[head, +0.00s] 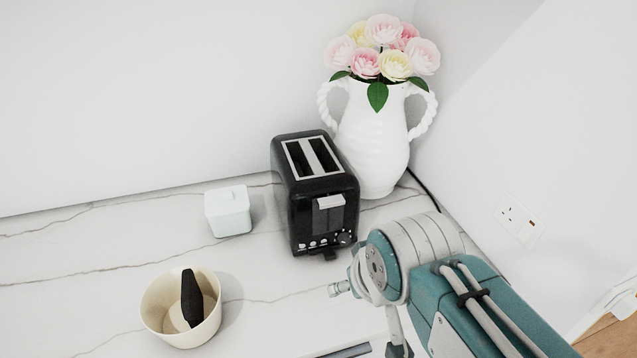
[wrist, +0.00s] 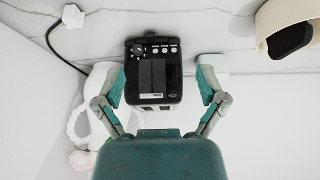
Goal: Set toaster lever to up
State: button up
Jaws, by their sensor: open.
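The black two-slot toaster (head: 284,196) stands upright on the marble counter. No bread shows in the slots. In the wrist view the toaster (wrist: 172,84) appears upside down, with the dial at the top; the lever is hard to make out there. My gripper (wrist: 160,74) is open and empty, its two fingers spread to either side of the toaster front in that picture. In the head view my arm hides most of the gripper.
A white vase of flowers (head: 371,138) stands close behind the toaster's right side. A small white lidded box (head: 228,212) is to its left. A cream bowl (head: 153,314) holding a dark object is at front left. Walls bound the back and right.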

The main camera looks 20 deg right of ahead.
jog(key=w+d+r, duration=0.1)
jog(key=w+r, duration=0.5)
jog(key=w, duration=0.3)
jog(key=g, duration=0.1)
send_near(331, 200)
jog(key=x, duration=0.8)
jog(key=shift+w+f, duration=0.2)
jog(key=shift+f, duration=0.1)
